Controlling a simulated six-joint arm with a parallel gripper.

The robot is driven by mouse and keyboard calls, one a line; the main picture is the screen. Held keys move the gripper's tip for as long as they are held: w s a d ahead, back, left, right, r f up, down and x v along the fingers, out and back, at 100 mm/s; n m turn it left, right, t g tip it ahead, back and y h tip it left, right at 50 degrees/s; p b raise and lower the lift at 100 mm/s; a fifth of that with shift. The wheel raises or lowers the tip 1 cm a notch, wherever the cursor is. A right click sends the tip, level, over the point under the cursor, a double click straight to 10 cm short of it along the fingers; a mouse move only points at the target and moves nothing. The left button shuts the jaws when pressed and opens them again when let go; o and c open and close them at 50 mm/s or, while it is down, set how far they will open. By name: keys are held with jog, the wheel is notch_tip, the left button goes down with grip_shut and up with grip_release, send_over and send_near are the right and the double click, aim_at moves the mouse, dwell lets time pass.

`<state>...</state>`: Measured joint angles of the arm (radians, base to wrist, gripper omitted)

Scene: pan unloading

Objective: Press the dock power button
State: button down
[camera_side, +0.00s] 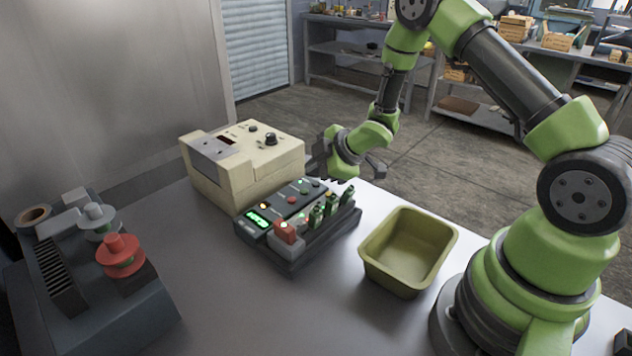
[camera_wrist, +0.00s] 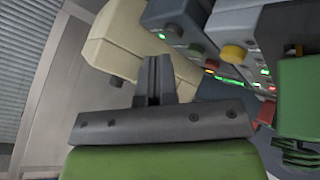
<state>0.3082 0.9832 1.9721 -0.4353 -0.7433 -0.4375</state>
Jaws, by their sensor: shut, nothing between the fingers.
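The dock (camera_side: 292,259) is a dark unit on the metal table with a green lit display (camera_side: 258,217) at its left end. I cannot tell which is the power button. My gripper (camera_side: 322,172) is above the dock's far right end, and its dark fingers (camera_wrist: 154,75) are shut and empty in the wrist view. They look apart from the buttons.
Several green modules and a red one (camera_side: 289,232) stand in the dock's front row. A cream box with knobs (camera_side: 240,180) stands behind it. An empty olive pan (camera_side: 376,266) is to the right. A grey unit with a red knob (camera_side: 120,250) is at left.

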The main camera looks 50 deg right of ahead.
aim_at(316, 184)
jog(key=shift+r, duration=0.25)
jog(key=shift+r, duration=3)
